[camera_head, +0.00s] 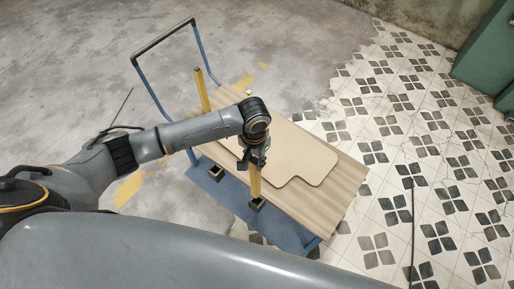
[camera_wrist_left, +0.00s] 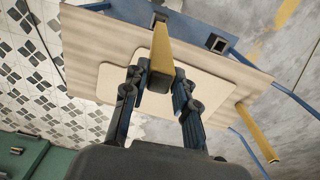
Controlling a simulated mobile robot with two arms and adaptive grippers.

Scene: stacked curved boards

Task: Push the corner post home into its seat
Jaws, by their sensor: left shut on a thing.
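A yellow corner post (camera_head: 255,184) stands near the front edge of the boards on a blue cart. My left gripper (camera_head: 255,158) is shut on it near its top; in the left wrist view the post (camera_wrist_left: 160,52) lies between the two fingers (camera_wrist_left: 160,85). The post's lower end meets a black square seat (camera_head: 257,205) at the cart's edge. How deep it sits in the seat I cannot tell. The post looks roughly upright. My right gripper is in neither view.
The blue cart (camera_head: 234,209) carries wood-grain boards with a curved, notched tan board (camera_head: 313,168) on top. A second yellow post (camera_head: 202,91) stands at the far left edge. An empty black seat (camera_head: 215,172) lies left of the held post. Tiled floor is clear at right.

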